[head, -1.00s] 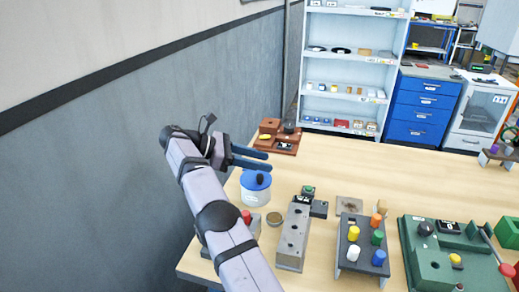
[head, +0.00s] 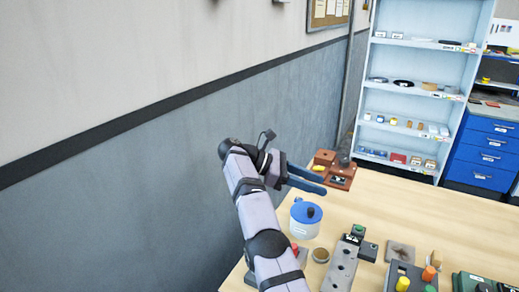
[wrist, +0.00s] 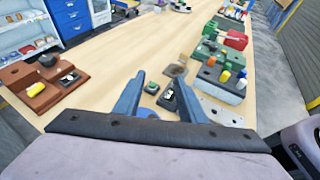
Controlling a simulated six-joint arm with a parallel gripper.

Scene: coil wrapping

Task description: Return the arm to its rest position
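My arm reaches over the left end of the wooden table (head: 400,205), near the grey wall. My gripper (head: 324,184) is raised and its blue fingers point right in the head view. In the wrist view, my gripper (wrist: 160,76) has its two fingers well apart with nothing between them. In the head view it shows above and behind a white pot with a blue lid (head: 306,224), and in front of a reddish-brown block fixture (head: 340,181). The fingers look clear of both. A rest position is not marked in these views.
A grey block with holes (head: 341,268) and a dark stand with coloured pegs (head: 398,273) stand at the front. The fixture with a yellow piece also shows in the wrist view (wrist: 42,92). A white shelf (head: 424,80) and blue drawers (head: 484,155) stand behind. Bare tabletop lies right of the fixture.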

